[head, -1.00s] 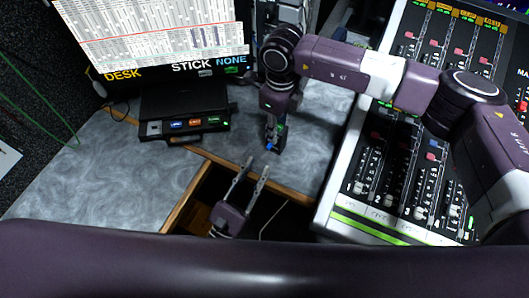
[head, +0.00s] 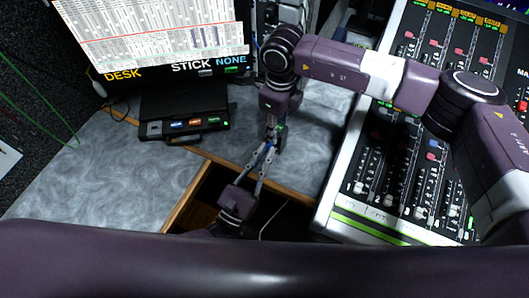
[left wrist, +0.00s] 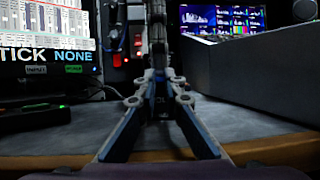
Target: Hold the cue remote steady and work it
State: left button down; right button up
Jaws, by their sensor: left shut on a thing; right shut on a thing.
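The cue remote (head: 277,142) is a small dark object over the back edge of the desk opening, mostly hidden by the grippers. My right gripper (head: 272,126) reaches down from above and is shut on it. My left gripper (head: 266,152) comes from below in the head view, its two fingers closed in on the remote. In the left wrist view, the left fingers (left wrist: 160,82) converge on a dark piece of the remote (left wrist: 162,102), with my right gripper (left wrist: 157,45) hanging just above. The exact contact is too small to tell.
A screen (head: 150,35) reading DESK, STICK and NONE stands at the back left. A dark box with coloured buttons (head: 185,124) sits below it. A mixing console (head: 395,180) fills the right. The grey desk (head: 110,175) is clear at left.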

pick_arm(q)
jog(key=shift+a, duration=0.1)
jog(key=shift+r+g+y, duration=0.4)
jog(key=shift+g+y, duration=0.2)
jog(key=shift+g, duration=0.6)
jog(key=c, duration=2)
grip_release()
jog(key=shift+c, duration=0.2)
jog(key=shift+f+t, duration=0.1)
jog(key=shift+t, duration=0.2)
